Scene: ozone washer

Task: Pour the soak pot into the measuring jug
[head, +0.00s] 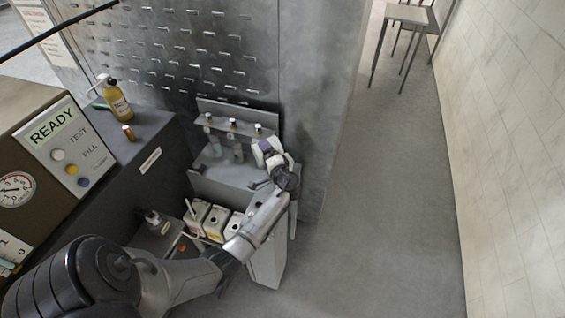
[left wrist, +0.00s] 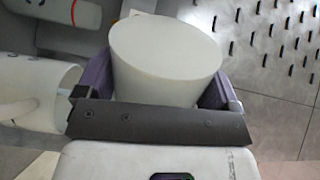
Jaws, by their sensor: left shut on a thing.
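My left gripper (head: 268,148) reaches from the lower left to the rack on the metal wall. In the left wrist view its purple-padded fingers (left wrist: 155,85) are shut on a plain off-white round pot, which I take as the soak pot (left wrist: 165,48). The pot's smooth round face is towards the camera; its contents are hidden. A white hollow cylinder (left wrist: 38,95) lies close on the left in that view, its open end towards the gripper. It may be the measuring jug, but I cannot tell. My right gripper is not in view.
A grey rack (head: 225,172) with clear tubes stands behind the gripper. Several white open-topped containers (head: 215,222) stand below. The floor (head: 385,210) on the right is clear.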

